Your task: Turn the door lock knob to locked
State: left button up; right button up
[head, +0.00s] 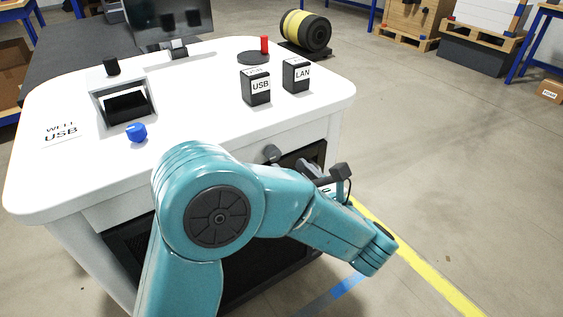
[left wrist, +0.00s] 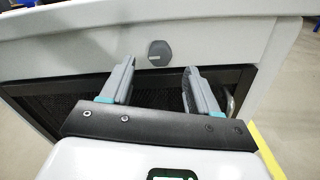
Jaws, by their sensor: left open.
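The door lock knob (left wrist: 160,53) is a dark grey round knob with a small pale horizontal mark, set in the white panel above the dark door (left wrist: 60,100). In the head view, the knob (head: 272,153) shows on the front of the white cabinet, just past my arm. My left gripper (left wrist: 160,68) is open and empty, its two grey fingers pointing at the panel with the knob between and slightly beyond their tips. They look apart from the knob. In the head view, my left gripper (head: 312,170) is partly hidden behind my arm. My right gripper is not in view.
The white cabinet top (head: 200,105) carries a USB box (head: 256,86), a LAN box (head: 297,75), a blue knob (head: 136,132), a black-and-white holder (head: 124,101) and a red piece (head: 264,44). A yellow-black spool (head: 306,31) stands behind.

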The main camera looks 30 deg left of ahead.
aim_at(276, 155)
pick_arm(q)
jog(key=shift+x, duration=2.2)
jog(key=c, duration=1)
jog(key=shift+c, duration=0.2)
